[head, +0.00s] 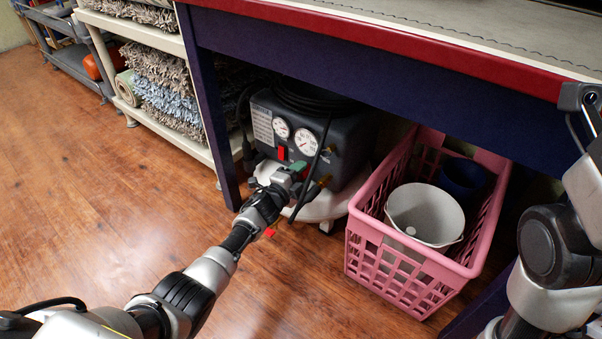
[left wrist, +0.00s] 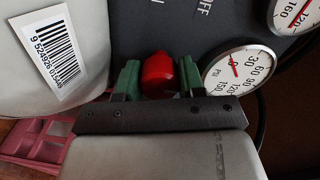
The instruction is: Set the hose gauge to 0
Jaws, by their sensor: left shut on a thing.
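The dark air compressor (head: 346,160) stands on the floor under the workbench, with two round white gauges on its front. One gauge (head: 281,127) is at the left and the other (head: 305,143) beside it. My left gripper (head: 293,172) is at the compressor's front, below the gauges. In the left wrist view its green fingers (left wrist: 157,82) are shut on a red knob (left wrist: 157,72), one on each side. Next to it, a Psi gauge (left wrist: 238,71) has a short red needle near its 0 mark; the exact reading is hard to tell. Another gauge (left wrist: 297,12) is partly cut off.
A pink basket (head: 405,262) with a white bucket (head: 425,215) and a dark blue container (head: 461,178) stands right of the compressor. The workbench's leg (head: 215,120) and red-edged top hem in the space. The wooden floor at left is clear.

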